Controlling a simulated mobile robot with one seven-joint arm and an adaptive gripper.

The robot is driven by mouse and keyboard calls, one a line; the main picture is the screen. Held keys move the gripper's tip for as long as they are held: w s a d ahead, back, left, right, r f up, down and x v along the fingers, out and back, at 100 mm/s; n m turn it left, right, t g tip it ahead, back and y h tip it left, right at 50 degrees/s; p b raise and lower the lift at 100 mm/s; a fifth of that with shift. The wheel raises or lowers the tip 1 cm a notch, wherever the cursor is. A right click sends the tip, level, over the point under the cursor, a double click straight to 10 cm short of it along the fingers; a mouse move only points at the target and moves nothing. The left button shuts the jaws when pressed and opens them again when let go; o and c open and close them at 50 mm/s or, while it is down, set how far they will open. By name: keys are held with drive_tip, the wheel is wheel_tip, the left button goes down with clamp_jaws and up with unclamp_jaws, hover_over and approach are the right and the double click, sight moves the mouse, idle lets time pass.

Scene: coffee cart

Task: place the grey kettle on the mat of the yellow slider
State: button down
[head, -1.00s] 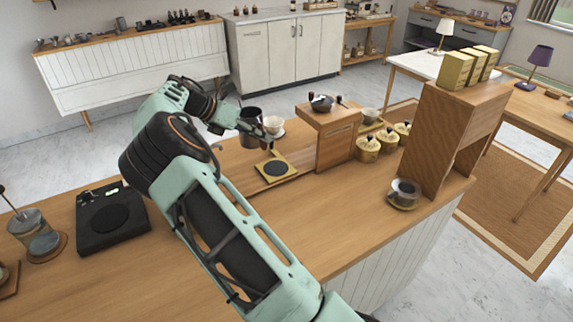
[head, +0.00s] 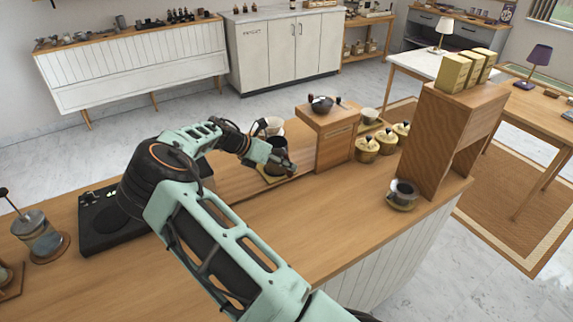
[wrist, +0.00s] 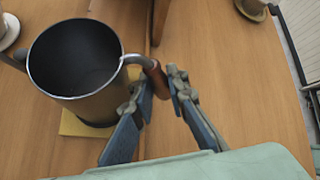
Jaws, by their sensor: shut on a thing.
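The grey kettle (wrist: 90,100) is dark, open-topped and upright in the wrist view. My gripper (wrist: 160,88) is shut on its handle (wrist: 154,76), at the right of the body. In the head view the kettle (head: 279,144) is partly hidden behind my gripper (head: 276,162). The yellow slider (wrist: 72,126) lies below the kettle in the wrist view, and its yellow edge (head: 292,176) shows in the head view. The kettle covers most of the slider's mat. I cannot tell whether its base touches the mat.
A wooden stand (head: 335,142) is close to the right of the kettle. A white dripper (head: 268,127) stands just behind it. Yellow canisters (head: 367,149) and a cup on a saucer (head: 402,193) are further right. The front of the counter (head: 300,225) is clear.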

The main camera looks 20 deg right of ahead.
drive_tip(key=c, duration=1.9)
unclamp_jaws()
drive_tip(key=shift+r, duration=0.1)
drive_tip(key=b+v, duration=0.1)
drive_tip(key=v, duration=1.1)
drive_tip(key=shift+d+b, duration=0.1)
drive_tip(key=shift+b, duration=0.2)
